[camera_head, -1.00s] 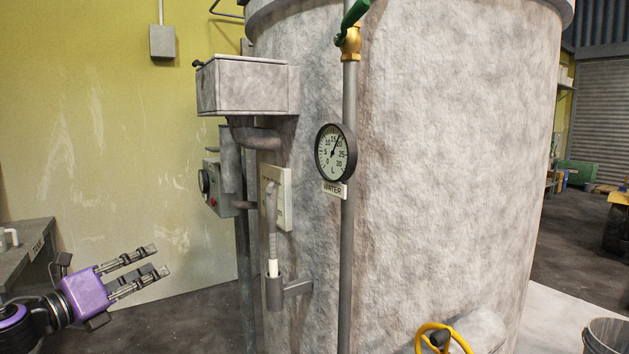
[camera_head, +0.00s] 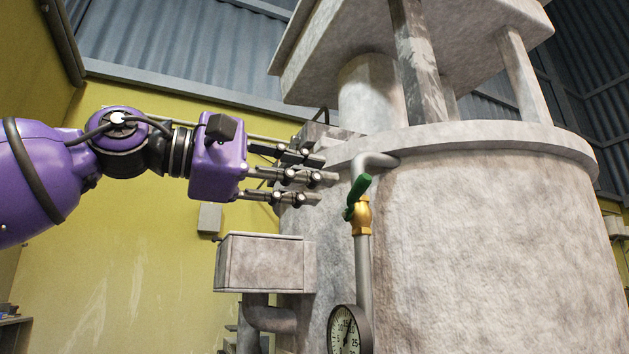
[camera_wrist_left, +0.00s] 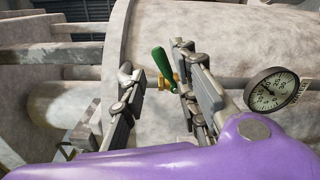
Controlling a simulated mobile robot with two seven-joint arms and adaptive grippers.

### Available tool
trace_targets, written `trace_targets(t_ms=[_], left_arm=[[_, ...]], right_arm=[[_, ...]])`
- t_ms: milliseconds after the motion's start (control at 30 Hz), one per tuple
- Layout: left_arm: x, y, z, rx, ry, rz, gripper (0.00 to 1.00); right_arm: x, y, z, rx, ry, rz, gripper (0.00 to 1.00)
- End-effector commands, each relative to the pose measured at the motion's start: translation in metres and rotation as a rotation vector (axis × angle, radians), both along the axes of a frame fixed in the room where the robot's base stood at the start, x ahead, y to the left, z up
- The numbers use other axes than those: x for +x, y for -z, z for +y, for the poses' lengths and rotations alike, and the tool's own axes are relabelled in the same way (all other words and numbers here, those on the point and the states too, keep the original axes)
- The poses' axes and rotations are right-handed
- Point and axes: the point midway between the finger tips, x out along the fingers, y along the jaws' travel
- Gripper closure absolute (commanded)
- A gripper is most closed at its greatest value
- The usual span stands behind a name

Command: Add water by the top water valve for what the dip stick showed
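The top water valve has a green handle (camera_head: 357,190) on a brass body (camera_head: 361,216), set on a grey pipe against the big tank. My left gripper (camera_head: 322,182) is open and empty, just left of the handle in the head view, fingers pointing at it. In the left wrist view, the green handle (camera_wrist_left: 160,63) shows between the open fingertips (camera_wrist_left: 153,62), apparently beyond them; I see no clear contact. The round water gauge (camera_head: 347,331) is below the valve, cut by the lower edge; its needle points up, near 15 to 20. The gauge also shows in the wrist view (camera_wrist_left: 272,91). My right gripper is out of view.
The large grey tank (camera_head: 490,240) fills the right, with a projecting rim (camera_head: 490,140) and posts above. A grey box (camera_head: 262,263) sticks out below my left gripper. The space left of the box is clear up to the yellow wall (camera_head: 120,250).

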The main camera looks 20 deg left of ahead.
Motion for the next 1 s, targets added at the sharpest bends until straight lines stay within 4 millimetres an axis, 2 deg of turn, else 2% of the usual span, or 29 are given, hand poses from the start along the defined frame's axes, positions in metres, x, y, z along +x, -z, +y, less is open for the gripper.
trace_targets(t_ms=[167,667,833,1000], left_arm=[[0.005,0.000,-0.010,0.017,0.001,-0.007,0.72],[0.056,0.000,-0.060,0.013,0.001,-0.004,0.72],[0.054,-0.002,-0.059,0.010,0.001,-0.009,0.92],[0.054,-0.003,-0.058,0.009,0.001,-0.011,0.93]], right_arm=[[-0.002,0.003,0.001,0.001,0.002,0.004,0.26],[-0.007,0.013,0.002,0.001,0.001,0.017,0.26],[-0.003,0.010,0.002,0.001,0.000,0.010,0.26],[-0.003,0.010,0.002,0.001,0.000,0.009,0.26]])
